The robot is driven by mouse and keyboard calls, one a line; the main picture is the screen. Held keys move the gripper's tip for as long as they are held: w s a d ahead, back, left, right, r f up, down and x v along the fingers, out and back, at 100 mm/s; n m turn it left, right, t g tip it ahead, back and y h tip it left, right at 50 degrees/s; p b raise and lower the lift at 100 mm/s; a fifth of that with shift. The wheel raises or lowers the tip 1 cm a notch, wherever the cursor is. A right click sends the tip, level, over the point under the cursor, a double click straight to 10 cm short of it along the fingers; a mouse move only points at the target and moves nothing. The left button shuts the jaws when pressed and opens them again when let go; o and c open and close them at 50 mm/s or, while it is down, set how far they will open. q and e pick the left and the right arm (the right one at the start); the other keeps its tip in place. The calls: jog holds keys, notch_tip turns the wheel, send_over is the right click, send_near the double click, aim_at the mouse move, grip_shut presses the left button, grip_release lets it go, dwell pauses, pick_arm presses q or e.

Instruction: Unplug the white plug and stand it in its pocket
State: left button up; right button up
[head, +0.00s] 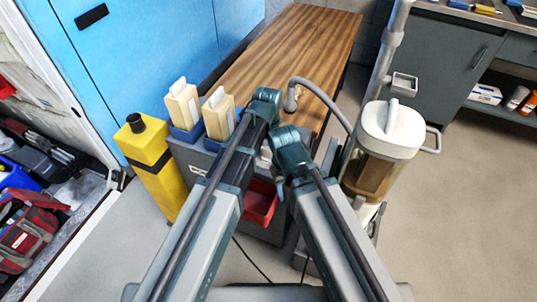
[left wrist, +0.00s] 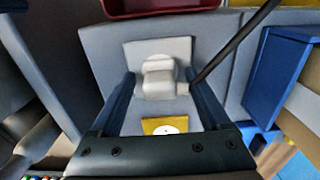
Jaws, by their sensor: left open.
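In the left wrist view, the white plug (left wrist: 158,78) sits in a pale socket plate on a grey panel. My left gripper (left wrist: 160,84) is open, with one dark finger on each side of the plug. I cannot tell whether the fingers touch it. A yellow label (left wrist: 165,126) with a white disc is below the plug. In the head view, my arms largely hide the plug and left gripper. I cannot make out my right gripper. A blue holder (left wrist: 275,75) is at the right of the wrist view; I cannot tell whether it is the plug's pocket.
A red bin (head: 259,203) is on the grey unit's front. Two cream blocks (head: 183,104) (head: 218,114) stand in blue holders beside a yellow box (head: 147,165). A white-lidded canister (head: 392,130) with a hose is at right. A dark cable (left wrist: 235,44) crosses near the plug.

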aim_at(268, 148)
pick_arm(q)
jog(key=shift+c, duration=0.3)
grip_shut()
dwell(0.3)
jog(key=shift+r, duration=0.1)
jog(key=shift+r+p, duration=2.95)
jog(key=shift+p, duration=0.1)
notch_tip(268, 148, up, 3)
jog(key=p, duration=0.3)
